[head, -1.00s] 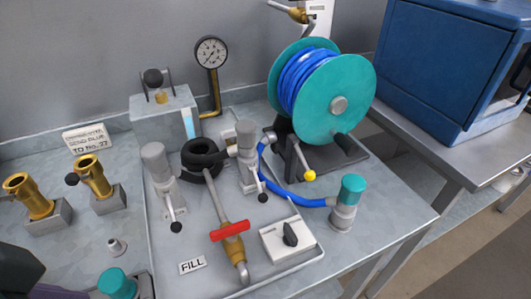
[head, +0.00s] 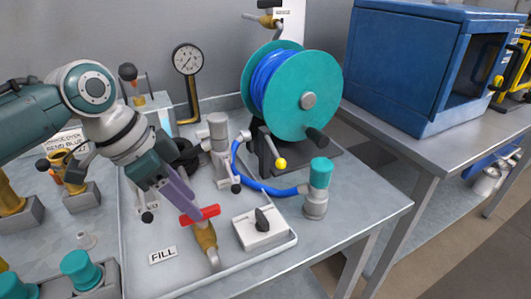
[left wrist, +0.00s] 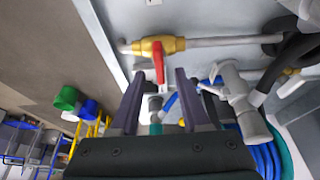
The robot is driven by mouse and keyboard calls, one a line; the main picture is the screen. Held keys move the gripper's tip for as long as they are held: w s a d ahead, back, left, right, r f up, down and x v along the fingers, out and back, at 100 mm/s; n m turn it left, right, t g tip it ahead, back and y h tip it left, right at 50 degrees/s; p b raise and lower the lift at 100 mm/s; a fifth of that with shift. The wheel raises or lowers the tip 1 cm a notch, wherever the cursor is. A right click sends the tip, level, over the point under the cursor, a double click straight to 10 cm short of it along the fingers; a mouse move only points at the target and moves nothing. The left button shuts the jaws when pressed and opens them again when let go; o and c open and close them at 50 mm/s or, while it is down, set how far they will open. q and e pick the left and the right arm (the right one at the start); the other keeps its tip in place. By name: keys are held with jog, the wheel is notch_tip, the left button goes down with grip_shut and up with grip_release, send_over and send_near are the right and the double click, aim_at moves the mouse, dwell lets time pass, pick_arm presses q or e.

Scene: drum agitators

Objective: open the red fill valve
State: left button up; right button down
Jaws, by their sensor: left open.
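The red handle of the fill valve (head: 205,214) lies crosswise over its brass body (head: 206,238), behind the white FILL label (head: 163,256). My left gripper (head: 188,207) comes in from the left, pointing down, its fingertips at the left part of the red handle. In the left wrist view the gripper (left wrist: 159,76) is open, and the red handle (left wrist: 158,62) shows in the gap between the fingertips. It stands out from the yellow brass body (left wrist: 165,43). I cannot tell whether a finger touches it. My right gripper is not in view.
A grey switch box with a black knob (head: 263,226) stands right of the valve. A grey valve post (head: 218,150), a teal reel with blue hose (head: 300,92) and a teal-capped post (head: 317,188) stand beyond. The tray's front right corner is clear.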

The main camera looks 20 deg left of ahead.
pick_arm(q)
jog(key=shift+x, duration=1.3)
grip_shut()
